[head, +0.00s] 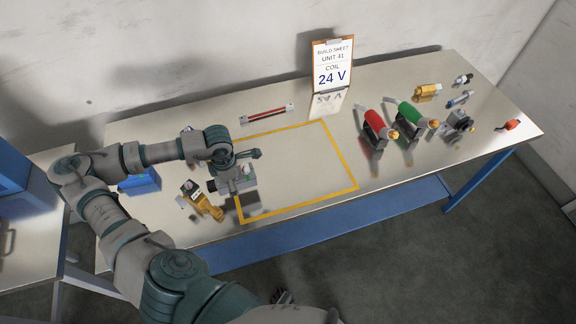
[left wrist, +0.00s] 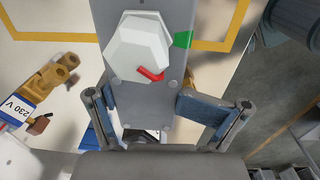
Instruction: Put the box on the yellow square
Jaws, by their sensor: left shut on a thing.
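The box (head: 241,184) is a grey block with a white hexagonal knob and a red pointer, clear in the left wrist view (left wrist: 147,85). My left gripper (head: 231,172) is shut on it, with one finger on each side in the left wrist view (left wrist: 147,108). The yellow square (head: 340,154) is a taped outline on the metal table. The box is at the square's left edge in the head view, and a dark shadow lies below it; its exact height is unclear. The outline also shows past the box in the left wrist view (left wrist: 50,36). My right gripper is not in view.
The square's inside is clear. A brass valve (head: 207,207) stands left of it, its coil labelled 230 V (left wrist: 17,108). A blue bin (head: 141,182) is further left. A sign reading 24 V (head: 332,66) stands behind. Red (head: 375,127) and green (head: 410,117) cylinders stand right.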

